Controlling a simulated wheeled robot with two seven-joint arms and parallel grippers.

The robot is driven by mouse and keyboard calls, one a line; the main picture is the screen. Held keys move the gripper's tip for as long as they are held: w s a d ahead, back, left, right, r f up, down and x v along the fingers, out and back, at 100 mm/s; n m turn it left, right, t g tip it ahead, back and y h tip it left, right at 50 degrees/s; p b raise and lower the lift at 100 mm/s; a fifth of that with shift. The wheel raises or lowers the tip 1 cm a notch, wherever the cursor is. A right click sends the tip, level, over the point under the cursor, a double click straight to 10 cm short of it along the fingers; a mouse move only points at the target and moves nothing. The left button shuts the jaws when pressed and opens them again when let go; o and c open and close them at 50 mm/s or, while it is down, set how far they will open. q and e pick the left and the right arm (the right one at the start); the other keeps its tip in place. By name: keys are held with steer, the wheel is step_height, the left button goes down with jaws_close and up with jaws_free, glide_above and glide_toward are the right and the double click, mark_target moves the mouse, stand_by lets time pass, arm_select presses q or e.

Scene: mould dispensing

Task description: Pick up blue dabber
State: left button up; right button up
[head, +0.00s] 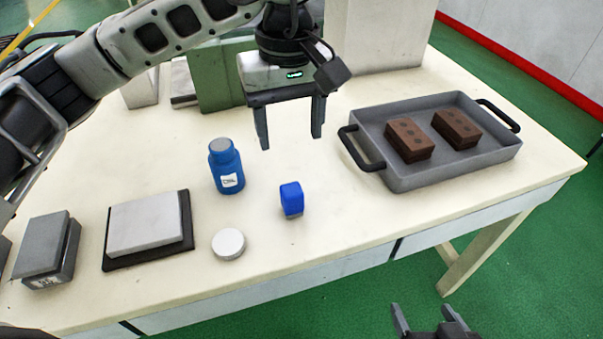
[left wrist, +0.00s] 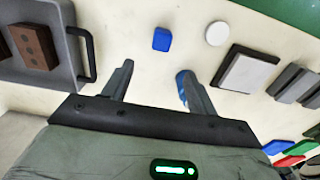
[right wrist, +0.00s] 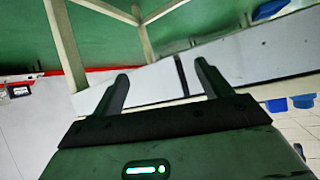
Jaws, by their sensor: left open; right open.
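The blue dabber (head: 291,199) is a small blue block standing on the cream table, right of the blue bottle. It also shows in the left wrist view (left wrist: 161,39), beyond my fingertips. My left gripper (head: 290,140) is open and empty above the table, behind the dabber and apart from it. In the left wrist view its fingers (left wrist: 154,72) point toward the dabber side, with a blue part, likely the bottle, partly hidden behind one finger. My right gripper (head: 424,315) is open and empty, low in front of the table. The right wrist view shows its open fingers (right wrist: 160,72).
A blue bottle (head: 227,172) with a grey cap and white label stands left of the dabber. A white round lid (head: 228,244) lies nearby. A grey tray (head: 415,182) with two brown moulds is at right. A pale block on a black plate (head: 148,223) and grey box (head: 46,252) are left.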

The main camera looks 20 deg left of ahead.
arm_select(q)
glide_above(291, 189)
steer(key=f, duration=0.5)
steer(key=shift+s+f, duration=0.2)
step_height(291, 189, down, 4)
steer(key=shift+r+p, duration=0.1)
steer(key=shift+p, duration=0.25)
steer(key=shift+w+f+p, duration=0.2)
steer(key=shift+f+p, duration=0.3)
steer(key=shift+f, duration=2.45)
steer(key=c, duration=1.1)
arm_select(e)
steer(key=shift+s+d+f, duration=0.1)
steer(key=shift+s+f, duration=0.05)
steer(key=shift+s, duration=0.95)
